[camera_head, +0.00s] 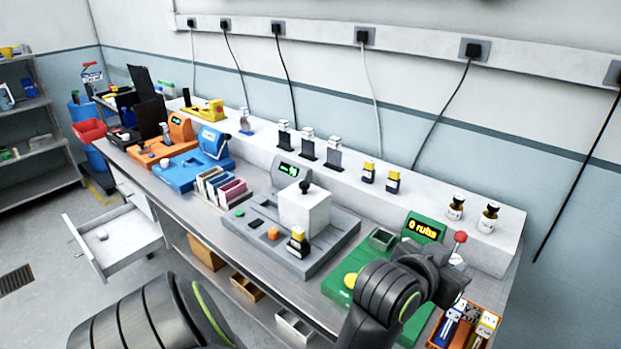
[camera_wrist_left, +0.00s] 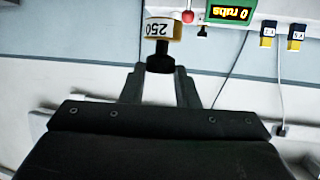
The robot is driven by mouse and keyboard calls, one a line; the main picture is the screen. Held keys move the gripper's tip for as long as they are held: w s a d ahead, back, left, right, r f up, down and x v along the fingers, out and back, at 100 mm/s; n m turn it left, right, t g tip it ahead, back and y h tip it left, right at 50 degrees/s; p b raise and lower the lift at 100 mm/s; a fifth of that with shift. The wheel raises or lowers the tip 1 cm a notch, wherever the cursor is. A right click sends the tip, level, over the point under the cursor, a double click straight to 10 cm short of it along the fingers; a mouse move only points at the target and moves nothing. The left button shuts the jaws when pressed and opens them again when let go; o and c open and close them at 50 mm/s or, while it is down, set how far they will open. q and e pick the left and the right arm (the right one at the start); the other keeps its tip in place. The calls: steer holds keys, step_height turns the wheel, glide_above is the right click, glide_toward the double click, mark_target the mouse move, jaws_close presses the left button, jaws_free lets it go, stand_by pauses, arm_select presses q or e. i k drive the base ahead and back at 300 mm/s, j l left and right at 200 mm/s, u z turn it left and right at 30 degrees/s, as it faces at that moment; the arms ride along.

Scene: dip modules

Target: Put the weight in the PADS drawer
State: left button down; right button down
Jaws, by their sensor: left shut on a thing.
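My left gripper (camera_head: 450,272) is over the right end of the bench, beside the green station (camera_head: 345,272). In the left wrist view, its fingers (camera_wrist_left: 160,75) are shut on the black knob of the weight (camera_wrist_left: 163,30). The weight is yellow and white and marked 250. In the head view my gripper mostly hides it. A white drawer (camera_head: 132,262) stands open at the left end of the bench, with a small pale thing (camera_head: 101,234) inside. I cannot read a PADS label on it. My right gripper is not in view.
The green station has a "0 rubs" display (camera_head: 424,227) and a red-knobbed lever (camera_head: 460,237). A grey station with a white block (camera_head: 304,211) and a yellow-and-black object (camera_head: 298,243) fills mid-bench. An orange tray (camera_head: 466,325) is at the right. Small bottles (camera_head: 456,207) line the back ledge.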

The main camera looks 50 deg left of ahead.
mark_target(114, 254)
steer(key=k+j+u, duration=0.1)
steer(key=j+u, duration=0.75)
steer(key=j, duration=0.65)
steer(key=i+j+u, duration=0.1)
steer(key=j, duration=0.6)
steer(key=j+u, duration=0.1)
steer(key=j, duration=0.55)
steer(key=i+j, duration=0.15)
steer(key=j, duration=0.5)
steer(key=i+j+u, duration=0.1)
steer(key=j, duration=0.55)
